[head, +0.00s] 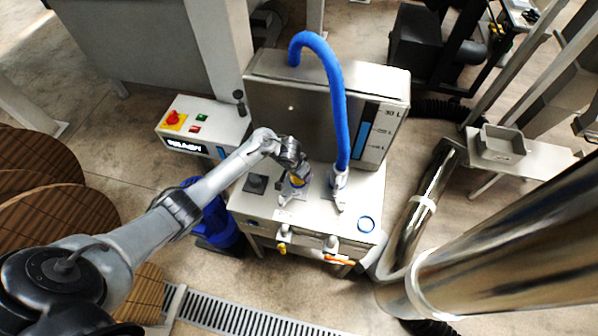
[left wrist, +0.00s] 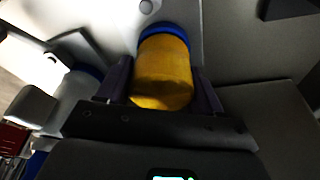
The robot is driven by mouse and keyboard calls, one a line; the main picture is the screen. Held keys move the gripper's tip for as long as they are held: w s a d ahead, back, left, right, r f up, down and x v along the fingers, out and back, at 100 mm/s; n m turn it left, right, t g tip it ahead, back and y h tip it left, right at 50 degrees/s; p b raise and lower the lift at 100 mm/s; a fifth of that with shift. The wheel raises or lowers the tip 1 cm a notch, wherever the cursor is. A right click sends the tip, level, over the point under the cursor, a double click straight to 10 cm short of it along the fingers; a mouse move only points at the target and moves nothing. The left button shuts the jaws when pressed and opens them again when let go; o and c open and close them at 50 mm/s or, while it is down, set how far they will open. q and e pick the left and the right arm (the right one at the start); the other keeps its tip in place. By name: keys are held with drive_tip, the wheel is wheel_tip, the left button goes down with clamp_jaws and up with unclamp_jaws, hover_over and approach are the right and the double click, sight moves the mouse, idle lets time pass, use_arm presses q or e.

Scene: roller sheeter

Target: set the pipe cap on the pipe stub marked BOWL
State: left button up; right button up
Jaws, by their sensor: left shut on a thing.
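My left gripper (head: 296,176) is at the steel worktop, just left of the blue hose's lower end. Its dark fingers (left wrist: 161,85) are shut on a yellow cylindrical piece, the pipe cap (left wrist: 162,78), one on each side. A blue band (left wrist: 164,31) rings its far end; I cannot tell whether the band belongs to the cap or to something under it. In the head view the cap (head: 297,181) is partly hidden by the gripper. I cannot tell whether it touches a stub. No BOWL marking is readable. My right gripper is not in view.
The blue hose (head: 334,85) arches from the steel tank (head: 300,105) to a fitting (head: 340,180) right of my gripper. A control box (head: 203,125) stands left. Valves (head: 331,242) line the front edge.

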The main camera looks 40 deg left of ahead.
use_arm(q)
drive_tip(key=shift+f, duration=0.3)
idle(0.5)
drive_tip(key=o, duration=1.1)
drive_tip(key=shift+s+r, duration=0.1)
drive_tip(key=shift+r, duration=0.45)
drive_tip(key=p+v, duration=0.5)
drive_tip(key=v, duration=0.4)
drive_tip(key=shift+s+r, duration=0.1)
drive_tip(key=shift+r, duration=0.2)
drive_tip(key=shift+s, duration=0.1)
